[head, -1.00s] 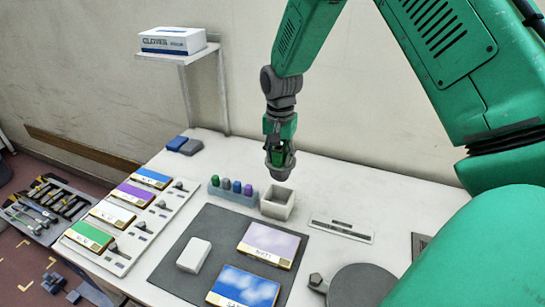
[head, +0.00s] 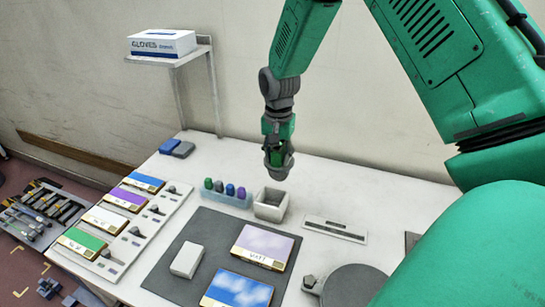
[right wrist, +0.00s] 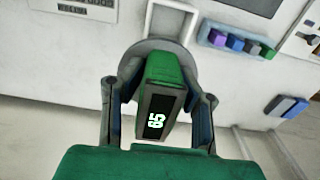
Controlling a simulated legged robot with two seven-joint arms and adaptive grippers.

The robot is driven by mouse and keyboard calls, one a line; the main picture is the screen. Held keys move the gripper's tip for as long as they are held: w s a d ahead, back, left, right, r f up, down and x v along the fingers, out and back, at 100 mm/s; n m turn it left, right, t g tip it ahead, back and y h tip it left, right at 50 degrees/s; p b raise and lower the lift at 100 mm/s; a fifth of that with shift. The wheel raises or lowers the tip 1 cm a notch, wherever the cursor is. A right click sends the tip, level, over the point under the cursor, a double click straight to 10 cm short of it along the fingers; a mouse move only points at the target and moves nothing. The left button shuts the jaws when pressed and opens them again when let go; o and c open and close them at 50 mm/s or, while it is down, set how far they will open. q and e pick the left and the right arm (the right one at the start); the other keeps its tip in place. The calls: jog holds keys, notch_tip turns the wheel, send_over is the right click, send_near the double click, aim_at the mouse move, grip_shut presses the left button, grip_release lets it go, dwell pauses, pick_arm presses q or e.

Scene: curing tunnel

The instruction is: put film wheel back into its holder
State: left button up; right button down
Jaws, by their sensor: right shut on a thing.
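My right gripper (head: 278,148) is shut on a grey, round-ended thing with a green body, which I take to be the film wheel (head: 278,170). My left gripper is out of view.
A grey mat (head: 208,235) holds two panels and a white block. A flat labelled strip (head: 335,229) and a dark disc (head: 352,287) lie to the right. A shelf with a gloves box (head: 163,43) stands behind.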

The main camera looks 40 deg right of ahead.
aim_at(267, 165)
jog(key=shift+d, duration=0.15)
jog(key=shift+a+r, duration=0.15)
jog(key=shift+a, duration=0.4)
jog(key=shift+a+r, duration=0.15)
jog(key=shift+a, duration=0.35)
jog(key=shift+a+r, duration=0.1)
jog(key=shift+a, duration=0.35)
jog(key=shift+d+f+p, duration=0.3)
jog(key=shift+d+f, duration=0.05)
jog(key=shift+d, duration=0.35)
jog(key=shift+a, duration=0.1)
jog(key=shift+w+a+r, duration=0.1)
jog(key=shift+a+r, duration=0.05)
jog(key=shift+a, duration=0.5)
jog(key=shift+a+f, duration=0.35)
jog(key=shift+f, duration=0.4)
pick_arm(q)
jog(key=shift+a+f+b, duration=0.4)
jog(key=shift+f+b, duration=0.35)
jog(key=shift+b, duration=0.25)
pick_arm(e)
jog(key=shift+a+f, duration=0.25)
jog(key=shift+f, duration=0.75)
jog(key=shift+a+f, duration=0.25)
jog(key=shift+f, duration=0.75)
